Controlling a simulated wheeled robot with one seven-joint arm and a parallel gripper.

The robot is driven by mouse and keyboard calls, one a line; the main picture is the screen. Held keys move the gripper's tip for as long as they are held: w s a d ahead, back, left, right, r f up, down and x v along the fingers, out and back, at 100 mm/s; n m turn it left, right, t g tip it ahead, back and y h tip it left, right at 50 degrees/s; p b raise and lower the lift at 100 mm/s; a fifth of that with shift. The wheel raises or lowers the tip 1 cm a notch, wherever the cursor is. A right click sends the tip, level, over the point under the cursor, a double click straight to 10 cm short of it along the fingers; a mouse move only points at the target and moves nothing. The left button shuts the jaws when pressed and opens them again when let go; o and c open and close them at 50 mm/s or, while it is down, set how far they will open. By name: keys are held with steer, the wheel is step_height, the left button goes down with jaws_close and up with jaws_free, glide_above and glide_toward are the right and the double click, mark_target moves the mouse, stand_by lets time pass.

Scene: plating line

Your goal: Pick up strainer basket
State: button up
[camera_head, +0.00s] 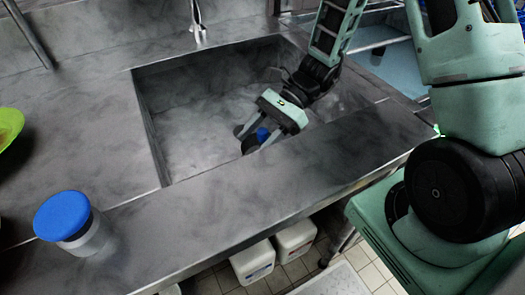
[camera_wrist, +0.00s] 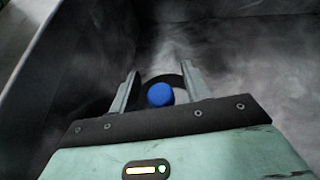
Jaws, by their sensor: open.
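The strainer basket shows as a round blue knob (camera_wrist: 160,94) at the bottom of the sink, with a dark ring around it. In the head view the blue knob (camera_head: 262,133) is partly hidden by my gripper (camera_head: 252,139). My gripper reaches down into the sink. In the wrist view my gripper (camera_wrist: 160,72) is open, with one finger on each side of the knob. A gap shows on both sides, so the fingers do not appear to touch it. The rest of the basket is hard to make out against the dark drain.
The steel sink (camera_head: 152,138) has walls close around my arm. A faucet (camera_head: 197,20) stands behind it. A jar with a blue lid (camera_head: 64,215) stands on the front left counter, beside a green bowl (camera_head: 10,130). White jugs (camera_head: 254,263) sit below.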

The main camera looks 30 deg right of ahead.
jaws_close()
